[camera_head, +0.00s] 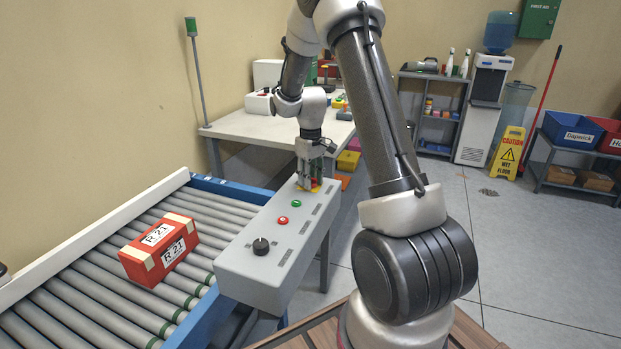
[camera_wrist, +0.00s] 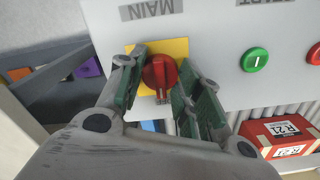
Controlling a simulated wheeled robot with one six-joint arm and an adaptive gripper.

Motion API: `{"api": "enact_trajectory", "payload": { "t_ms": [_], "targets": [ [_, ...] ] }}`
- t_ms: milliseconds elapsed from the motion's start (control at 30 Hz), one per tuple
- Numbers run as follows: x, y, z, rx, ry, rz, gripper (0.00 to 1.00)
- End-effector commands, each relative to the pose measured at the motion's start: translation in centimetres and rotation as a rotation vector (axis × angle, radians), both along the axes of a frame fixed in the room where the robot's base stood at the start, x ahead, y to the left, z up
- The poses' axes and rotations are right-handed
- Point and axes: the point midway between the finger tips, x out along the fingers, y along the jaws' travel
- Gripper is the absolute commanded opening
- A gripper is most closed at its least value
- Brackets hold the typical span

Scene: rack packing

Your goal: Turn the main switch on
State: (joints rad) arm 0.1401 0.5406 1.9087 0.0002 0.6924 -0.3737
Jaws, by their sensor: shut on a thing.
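The main switch (camera_wrist: 159,72) is a red rotary knob on a yellow plate (camera_wrist: 180,48), under an upside-down "MAIN" label (camera_wrist: 150,9) in the wrist view. My gripper (camera_wrist: 158,88) has its green-padded fingers on either side of the knob, shut on it. In the head view my gripper (camera_head: 309,184) points down at the far end of the grey control box (camera_head: 262,262). There the fingers mostly hide the knob, and a bit of the yellow plate shows beside them.
A green button (camera_head: 296,203), a red button (camera_head: 283,220) and a black knob (camera_head: 261,246) sit along the box. A roller conveyor (camera_head: 80,290) with a red box labelled R 21 (camera_head: 150,262) runs beside it. A white table (camera_head: 240,131) stands behind.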

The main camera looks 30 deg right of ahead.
Motion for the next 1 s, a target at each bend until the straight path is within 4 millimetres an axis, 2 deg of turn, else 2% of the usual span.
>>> {"api": "enact_trajectory", "payload": {
  "t_ms": [267, 1000],
  "targets": [
    [0.01, -0.02, 0.03, 0.000, 0.000, -0.163, 0.11],
    [0.03, -0.02, 0.05, 0.000, -0.001, -0.860, 0.11]
  ]
}}
